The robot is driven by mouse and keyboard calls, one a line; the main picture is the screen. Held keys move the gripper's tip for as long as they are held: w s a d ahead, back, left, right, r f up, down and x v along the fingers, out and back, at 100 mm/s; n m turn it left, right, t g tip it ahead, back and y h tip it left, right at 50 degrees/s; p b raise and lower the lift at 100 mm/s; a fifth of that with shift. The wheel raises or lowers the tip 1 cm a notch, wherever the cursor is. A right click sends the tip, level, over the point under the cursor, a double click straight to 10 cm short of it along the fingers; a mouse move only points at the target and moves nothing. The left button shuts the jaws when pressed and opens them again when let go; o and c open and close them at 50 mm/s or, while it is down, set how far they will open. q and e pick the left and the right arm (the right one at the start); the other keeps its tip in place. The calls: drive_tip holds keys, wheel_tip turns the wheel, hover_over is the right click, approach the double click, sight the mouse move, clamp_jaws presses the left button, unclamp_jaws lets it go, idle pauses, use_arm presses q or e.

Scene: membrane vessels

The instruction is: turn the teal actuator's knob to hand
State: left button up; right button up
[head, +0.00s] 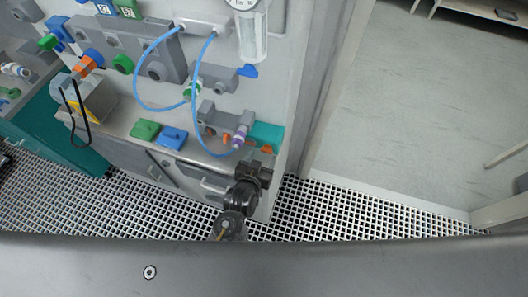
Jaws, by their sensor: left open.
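A teal block (267,133), which looks like the teal actuator, sits at the right end of the bench by the wall panel. A small orange part (267,149) shows at its lower edge, partly hidden by my gripper; I cannot tell whether it is the knob or how it is turned. My left gripper (262,160) is dark and open, just below and in front of the teal block. Whether it touches the block is unclear. My right gripper is not in view.
A purple fitting (240,136) with a blue hose (196,118) sits just left of the teal block. Green (145,130) and blue (173,137) blocks lie on the bench ledge. A drawer handle (213,189) is below. Open floor (420,110) lies to the right.

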sight(267, 150)
use_arm(q)
drive_tip(key=shift+x, duration=1.45)
drive_tip(key=c, duration=1)
